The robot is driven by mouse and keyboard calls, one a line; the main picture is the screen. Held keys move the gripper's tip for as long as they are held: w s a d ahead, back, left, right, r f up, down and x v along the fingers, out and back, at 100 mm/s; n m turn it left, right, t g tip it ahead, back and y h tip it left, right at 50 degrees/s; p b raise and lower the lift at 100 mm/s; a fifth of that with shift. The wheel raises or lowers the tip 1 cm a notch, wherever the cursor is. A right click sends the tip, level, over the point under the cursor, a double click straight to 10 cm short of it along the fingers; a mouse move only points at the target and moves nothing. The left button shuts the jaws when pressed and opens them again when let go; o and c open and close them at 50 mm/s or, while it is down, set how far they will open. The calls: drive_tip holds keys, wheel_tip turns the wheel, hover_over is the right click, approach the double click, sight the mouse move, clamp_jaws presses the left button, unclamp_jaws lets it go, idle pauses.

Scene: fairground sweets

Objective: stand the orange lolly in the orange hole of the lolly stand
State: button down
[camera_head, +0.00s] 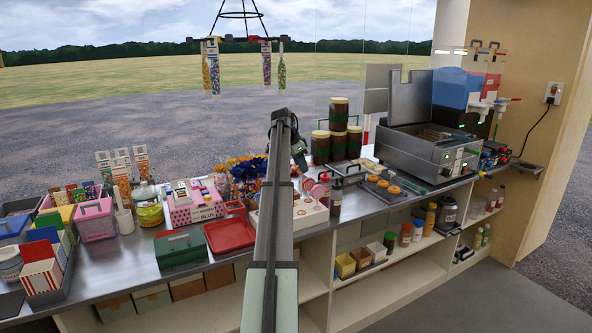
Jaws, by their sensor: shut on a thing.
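My arm reaches from the bottom middle over the counter, and its dark end with my gripper (300,155) points down above the counter's back half. The gripper is small and mostly dark here. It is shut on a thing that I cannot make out. I cannot pick out the orange lolly for certain. A cluster of blue and orange wrapped sweets (247,166) stands just left of the arm. A low white block with red marks (308,213) sits partly behind the arm; I cannot tell whether it is the lolly stand, and no orange hole can be made out.
A red tray (229,234), a green box (180,249) and a pink box (181,214) stand left of the arm. Stacked brown jars (338,145) and a metal fryer (425,150) stand right. A sweets rack (238,40) hangs above. The counter is crowded.

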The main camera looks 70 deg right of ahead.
drive_tip(key=shift+s+a+r, duration=0.1)
drive_tip(key=shift+s+a, duration=0.15)
drive_tip(key=shift+a, duration=0.05)
drive_tip(key=shift+f, duration=4.8)
drive_tip(key=shift+f, duration=0.75)
